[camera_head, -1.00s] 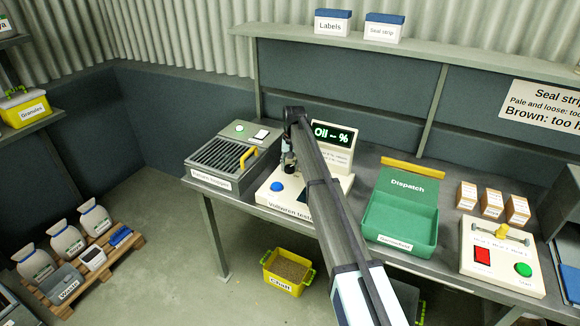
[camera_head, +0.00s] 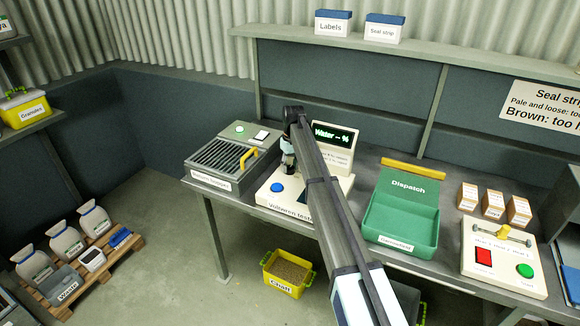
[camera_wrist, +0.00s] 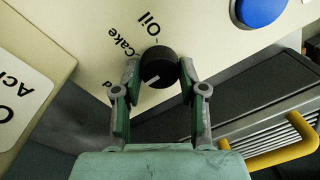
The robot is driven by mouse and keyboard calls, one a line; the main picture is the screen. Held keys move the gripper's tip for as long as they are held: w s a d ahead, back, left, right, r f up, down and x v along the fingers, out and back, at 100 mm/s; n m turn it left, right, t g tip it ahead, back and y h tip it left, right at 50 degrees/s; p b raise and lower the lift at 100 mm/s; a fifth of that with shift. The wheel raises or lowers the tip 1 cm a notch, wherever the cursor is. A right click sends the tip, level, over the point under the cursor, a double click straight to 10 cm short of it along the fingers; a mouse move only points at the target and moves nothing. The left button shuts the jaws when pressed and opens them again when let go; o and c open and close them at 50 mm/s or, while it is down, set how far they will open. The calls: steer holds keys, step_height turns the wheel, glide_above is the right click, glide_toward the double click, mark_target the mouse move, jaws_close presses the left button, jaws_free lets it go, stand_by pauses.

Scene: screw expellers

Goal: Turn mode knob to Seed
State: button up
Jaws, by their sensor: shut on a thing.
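The mode knob (camera_wrist: 160,62) is a small black round knob with a white pointer line, on the cream tester panel (camera_wrist: 90,60). "Oil" and "Cake" are printed beside it, and a third label shows only a final "d", the rest hidden by my gripper. The pointer line slants toward the lower left, on the side of that partly hidden label. My gripper (camera_wrist: 160,72) is shut on the knob, one finger on each side. In the head view my gripper (camera_head: 288,160) is down at the tester (camera_head: 262,197), whose screen (camera_head: 332,134) reads "Water -- %". The knob is hidden there.
A blue button (camera_head: 277,188) sits on the tester near my gripper. Left of it stands a grilled unit with a yellow handle (camera_head: 248,158). A green Dispatch box (camera_head: 405,242) is on the right. A yellow Chaff crate (camera_head: 282,284) stands below the bench.

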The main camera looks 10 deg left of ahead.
mark_target(292, 167)
steer(key=shift+f, duration=0.1)
steer(key=o, duration=1.1)
steer(key=shift+o, duration=0.2)
step_height(292, 167, up, 12)
steer(key=shift+w+d, duration=0.2)
steer(key=shift+d, duration=0.15)
